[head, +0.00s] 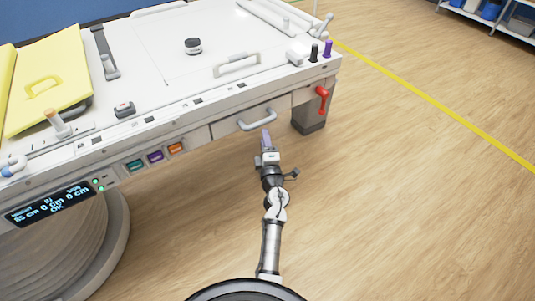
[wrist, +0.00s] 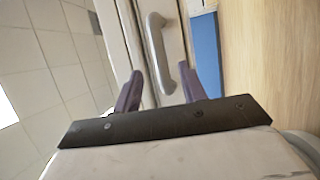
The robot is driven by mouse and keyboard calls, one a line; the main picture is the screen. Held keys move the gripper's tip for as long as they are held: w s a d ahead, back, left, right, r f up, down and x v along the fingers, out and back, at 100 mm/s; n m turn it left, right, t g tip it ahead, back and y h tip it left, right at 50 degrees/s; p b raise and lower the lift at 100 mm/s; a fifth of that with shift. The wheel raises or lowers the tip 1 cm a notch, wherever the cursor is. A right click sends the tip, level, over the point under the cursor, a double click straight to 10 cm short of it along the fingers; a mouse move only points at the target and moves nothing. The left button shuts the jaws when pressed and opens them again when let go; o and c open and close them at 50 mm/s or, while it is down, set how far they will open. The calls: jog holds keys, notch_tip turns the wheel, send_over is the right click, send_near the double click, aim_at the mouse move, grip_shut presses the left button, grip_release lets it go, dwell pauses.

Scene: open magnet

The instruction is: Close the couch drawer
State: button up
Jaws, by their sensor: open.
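The couch drawer (head: 238,124) is in the front side of the white couch, right of its middle. Its front looks roughly level with the panels around it; I cannot tell if a small gap stands open. Its grey bow handle (head: 258,120) sticks out toward me. My gripper (head: 266,138) is just below and in front of the handle. In the wrist view my gripper (wrist: 162,82) is open, with two purple fingers apart. The handle (wrist: 157,45) runs down from the top, its near end between the fingertips. I cannot tell whether they touch it.
The white couch (head: 150,75) carries a small dark-topped jar (head: 193,46) and a yellow pad (head: 45,85). A red lever (head: 322,99) sits right of the drawer, above a dark leg (head: 309,118). A round base (head: 95,240) stands lower left. The wooden floor on the right is clear.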

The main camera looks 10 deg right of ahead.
jog(key=shift+s+a+f, duration=0.1)
jog(key=shift+s+f, duration=0.15)
jog(key=shift+s, duration=1.1)
jog(key=shift+s+f, duration=0.2)
jog(key=shift+s, duration=1.15)
